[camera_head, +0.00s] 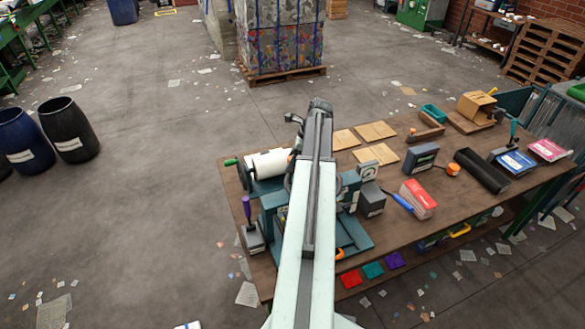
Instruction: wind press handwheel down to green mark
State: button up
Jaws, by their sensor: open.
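The teal press (355,238) stands at the left part of the brown workbench (310,262), mostly behind my arm. Its teal base and parts of its frame show on both sides of the arm. The handwheel cannot be made out clearly, because my arm covers the middle of the press. I cannot see the green mark either. My arm reaches from the bottom of the picture over the press. Dark parts show at its far end, but the gripper's fingers are hidden, so I cannot tell whether they touch anything.
A white roller (271,163) with a green-ended handle lies left of my arm. A purple-handled tool (248,215) stands at the bench's left edge. Open floor surrounds the bench's left side.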

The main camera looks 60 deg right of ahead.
jog(key=shift+w+f, duration=0.1)
jog(key=shift+f, duration=0.05)
grip_shut()
dwell(1.3)
